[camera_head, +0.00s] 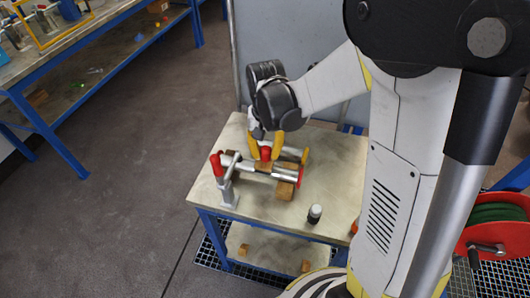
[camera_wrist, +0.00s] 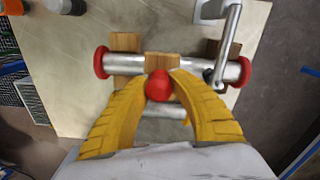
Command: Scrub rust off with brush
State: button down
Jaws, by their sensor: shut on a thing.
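A silver pipe (camera_head: 245,167) with red end caps lies across wooden blocks on the small table. It also shows in the wrist view (camera_wrist: 205,70), running left to right. My gripper (camera_head: 266,149) is over the middle of the pipe, its yellow fingers pointing down. In the wrist view the fingers (camera_wrist: 159,84) are shut around the red knob (camera_wrist: 158,86) of a wooden-bodied brush (camera_wrist: 162,61). The brush body is at the pipe's middle and appears to rest on it. Its bristles are hidden. I cannot make out rust clearly.
A second tube (camera_head: 290,152) lies behind the pipe. A dark bottle with a white cap (camera_head: 315,213) stands near the table's front edge. The table's right side (camera_head: 340,160) is mostly bare.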

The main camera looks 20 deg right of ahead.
notch_tip(320, 180, up, 8)
jog(key=p, duration=0.5)
jog(key=shift+a+f, duration=0.1)
dwell(0.4)
